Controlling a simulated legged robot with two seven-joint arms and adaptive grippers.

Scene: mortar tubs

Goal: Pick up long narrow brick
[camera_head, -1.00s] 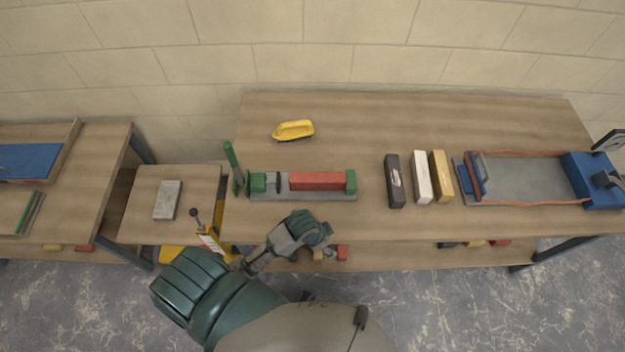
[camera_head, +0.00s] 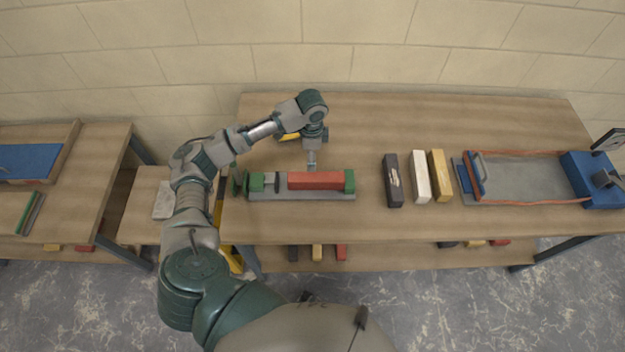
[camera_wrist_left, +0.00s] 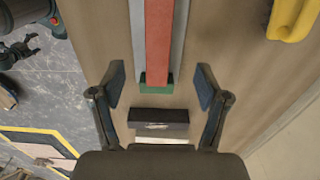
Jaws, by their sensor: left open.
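A long narrow red brick (camera_head: 315,180) lies in a grey holder (camera_head: 300,196) with green end blocks on the table. In the left wrist view the red brick (camera_wrist_left: 159,40) runs down from the top edge to a green block (camera_wrist_left: 156,82). My left gripper (camera_head: 311,166) points down, just behind the red brick in the head view. Its fingers (camera_wrist_left: 160,88) are spread and empty in the wrist view. Black (camera_head: 393,181), white (camera_head: 422,177) and yellow (camera_head: 440,176) bricks lie to the right. My right gripper is not in view.
A blue-ended clamp frame (camera_head: 530,178) takes up the table's right side. A yellow tool (camera_head: 288,137) lies partly hidden behind my left arm; it also shows in the wrist view (camera_wrist_left: 292,18). The table's front strip is clear. A wall stands behind.

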